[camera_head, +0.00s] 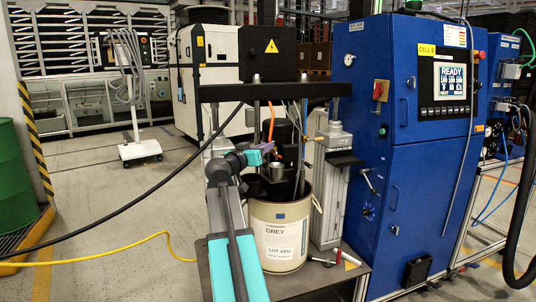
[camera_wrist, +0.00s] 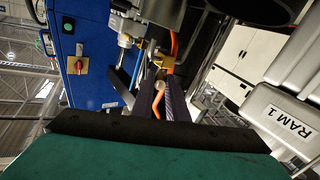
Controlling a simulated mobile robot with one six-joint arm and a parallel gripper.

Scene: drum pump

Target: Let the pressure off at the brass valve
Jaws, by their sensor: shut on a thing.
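The brass valve (camera_wrist: 164,62) sits at the top of an orange hose in the wrist view, just beyond my fingertips. My gripper (camera_wrist: 160,92) is shut on a small rounded end of the valve, which shows pale between the dark fingers. In the head view my gripper (camera_head: 270,148) reaches in above the grey drum, beside the pump column. The valve is small there and mostly hidden by the gripper. The orange hose (camera_head: 271,122) rises behind it. How far the valve is turned cannot be told.
The drum (camera_head: 280,250) labelled GREY stands on a dark bench below. The pump frame's black crossbar (camera_head: 300,91) spans above my arm. A blue cabinet (camera_head: 420,140) with a READY screen stands close on the right.

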